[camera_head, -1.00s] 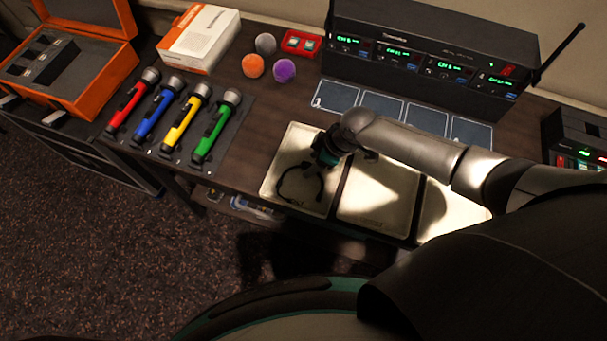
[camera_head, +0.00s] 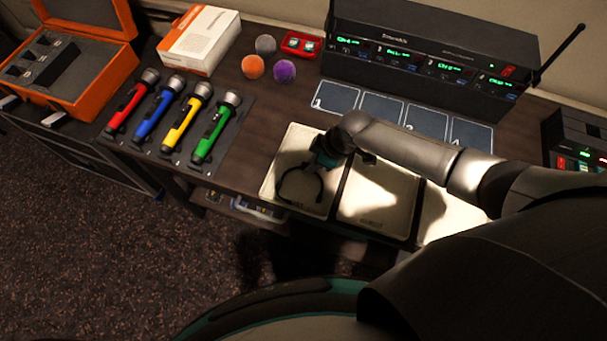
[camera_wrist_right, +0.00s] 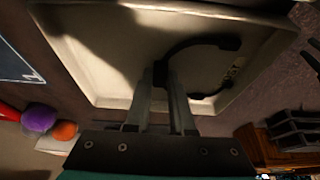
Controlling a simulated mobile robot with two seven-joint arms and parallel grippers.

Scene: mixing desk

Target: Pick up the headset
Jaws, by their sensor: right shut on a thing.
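The black headset (camera_head: 298,186) is at the leftmost pale tray (camera_head: 317,199), its curved band showing below my right gripper (camera_head: 322,158). In the right wrist view, my right gripper (camera_wrist_right: 165,75) is shut on one part of the headset, and the thin band (camera_wrist_right: 190,45) curves away to the right over the tray (camera_wrist_right: 95,45). I cannot tell whether the headset touches the tray floor. My left gripper is not in view.
Two more pale trays (camera_head: 372,218) lie to the right, partly under my arm. Blue numbered cards (camera_head: 338,95) and a receiver rack (camera_head: 430,50) stand behind. Several coloured microphones (camera_head: 172,118) lie to the left, near foam balls (camera_head: 253,67).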

